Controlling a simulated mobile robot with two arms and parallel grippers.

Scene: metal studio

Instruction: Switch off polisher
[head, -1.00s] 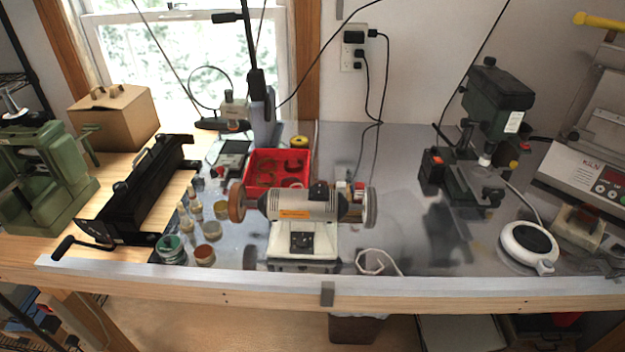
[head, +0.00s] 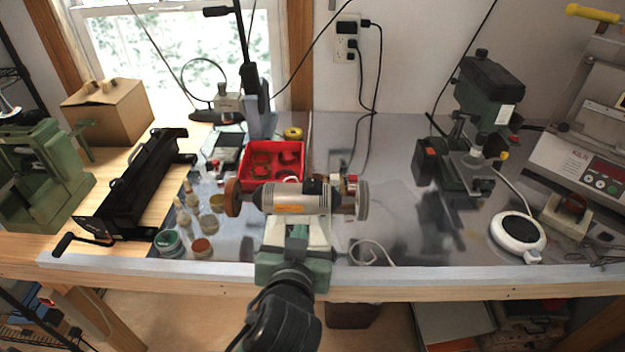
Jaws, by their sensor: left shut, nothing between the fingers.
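The polisher (head: 300,197) stands near the front edge of the metal bench top, a silver motor with an orange label. A brown wheel (head: 233,197) is on its left end and a grey wheel (head: 362,200) on its right end. My left gripper (head: 296,226) reaches up from the bottom of the head view to the front of the polisher's base. It is shut and empty, and it hides most of the base front and the switch there. Whether it touches the base I cannot tell. My right gripper is not in view.
A red tray (head: 272,148) sits behind the polisher. Small jars (head: 201,248) and bottles stand to its left. A white cable (head: 370,252) lies to its right. A drill press (head: 482,125) and a round white hotplate (head: 517,238) are farther right, with bare bench between.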

